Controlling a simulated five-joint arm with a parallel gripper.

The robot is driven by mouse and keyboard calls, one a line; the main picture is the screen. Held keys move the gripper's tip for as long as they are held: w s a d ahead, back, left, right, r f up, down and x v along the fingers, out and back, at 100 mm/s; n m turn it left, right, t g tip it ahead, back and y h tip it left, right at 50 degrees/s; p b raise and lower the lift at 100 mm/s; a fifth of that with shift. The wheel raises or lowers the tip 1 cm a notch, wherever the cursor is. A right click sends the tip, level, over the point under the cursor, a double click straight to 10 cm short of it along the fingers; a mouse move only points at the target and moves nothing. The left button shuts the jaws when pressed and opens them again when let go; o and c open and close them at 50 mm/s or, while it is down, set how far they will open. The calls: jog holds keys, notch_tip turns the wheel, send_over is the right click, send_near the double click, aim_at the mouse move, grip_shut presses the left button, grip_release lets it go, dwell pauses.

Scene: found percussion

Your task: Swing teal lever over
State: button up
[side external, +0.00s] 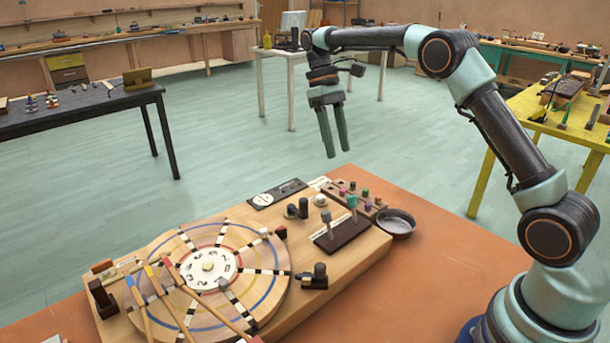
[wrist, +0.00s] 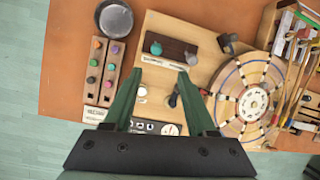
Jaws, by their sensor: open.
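The teal lever (side external: 352,202) has a rounded teal knob and rises from a dark brown slotted block, beside a grey-knobbed lever (side external: 326,216). In the wrist view the teal knob (wrist: 156,48) is at the left end of that block (wrist: 172,46), and the grey knob (wrist: 191,58) is at the right. My gripper (side external: 338,153) hangs in the air above and behind the board, fingers pointing down, empty and apart from the lever. In the wrist view my open fingers (wrist: 160,74) point toward the block. Nothing hides the teal knob.
A wooden board (side external: 370,247) carries a striped wheel (side external: 262,298) with mallets across it. Near the levers are a rack of coloured pegs (side external: 372,209), a dark round bowl (side external: 396,223), black upright knobs (side external: 302,208) and a white knob (side external: 320,199). The air around my gripper is clear.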

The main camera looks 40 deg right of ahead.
aim_at(350, 196)
jog(key=x, duration=1.2)
jog(key=shift+d+f, duration=0.1)
jog(key=shift+d, duration=0.3)
jog(key=shift+c, duration=0.4)
grip_shut()
